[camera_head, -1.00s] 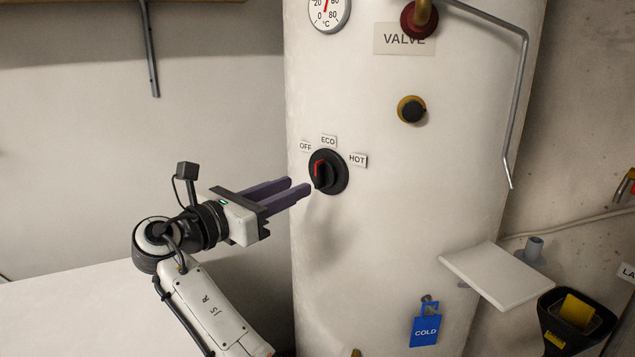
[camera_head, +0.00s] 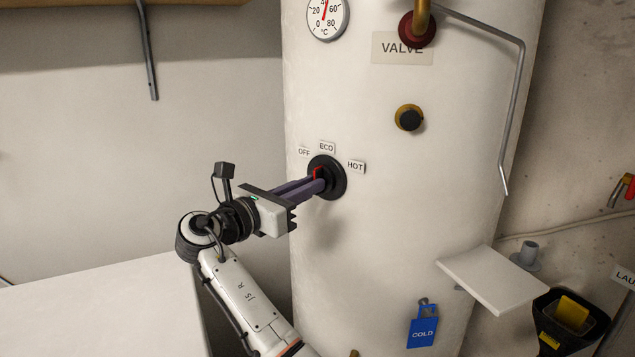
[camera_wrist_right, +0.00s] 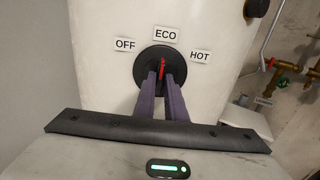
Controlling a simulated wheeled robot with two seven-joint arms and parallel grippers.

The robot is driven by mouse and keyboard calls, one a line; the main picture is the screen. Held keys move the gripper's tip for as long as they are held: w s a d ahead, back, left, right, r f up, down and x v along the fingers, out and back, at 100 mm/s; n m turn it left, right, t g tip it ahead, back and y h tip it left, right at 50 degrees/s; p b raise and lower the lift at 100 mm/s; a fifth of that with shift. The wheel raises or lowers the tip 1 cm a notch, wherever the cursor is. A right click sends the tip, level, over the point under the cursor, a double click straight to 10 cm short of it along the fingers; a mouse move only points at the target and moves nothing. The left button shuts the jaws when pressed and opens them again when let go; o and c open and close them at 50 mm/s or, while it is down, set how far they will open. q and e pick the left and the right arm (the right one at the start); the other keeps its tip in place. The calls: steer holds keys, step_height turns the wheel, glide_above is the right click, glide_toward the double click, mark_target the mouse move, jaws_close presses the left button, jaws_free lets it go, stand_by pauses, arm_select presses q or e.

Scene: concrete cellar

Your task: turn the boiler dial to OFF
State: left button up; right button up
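The boiler dial (camera_head: 338,184) is a round black knob with a red-marked handle on the white tank. Labels OFF (camera_head: 304,152), ECO (camera_head: 326,147) and HOT (camera_head: 355,166) run around its top from left to right. In the right wrist view the dial (camera_wrist_right: 141,68) has its red mark (camera_wrist_right: 163,67) pointing up at ECO. My right gripper (camera_head: 318,180) is at the dial, its two purple fingers on either side of the handle and closed in on it. The fingers (camera_wrist_right: 162,80) hide part of the handle. My left gripper is not in view.
A yellow-black knob (camera_head: 409,118) and the VALVE label (camera_head: 402,48) are above right of the dial. A bent grey pipe (camera_head: 515,110) runs down the tank's right side. A white shelf (camera_head: 494,280) and blue COLD tag (camera_head: 423,327) are lower right. A white surface (camera_head: 100,305) is lower left.

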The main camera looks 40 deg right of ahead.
jaws_close()
steer(key=n+p, duration=0.2)
steer(key=n, duration=0.2)
steer(key=shift+n, duration=0.4)
steer(key=n, duration=0.4)
steer(key=shift+n, duration=0.3)
steer(key=o, duration=0.8)
jaws_free()
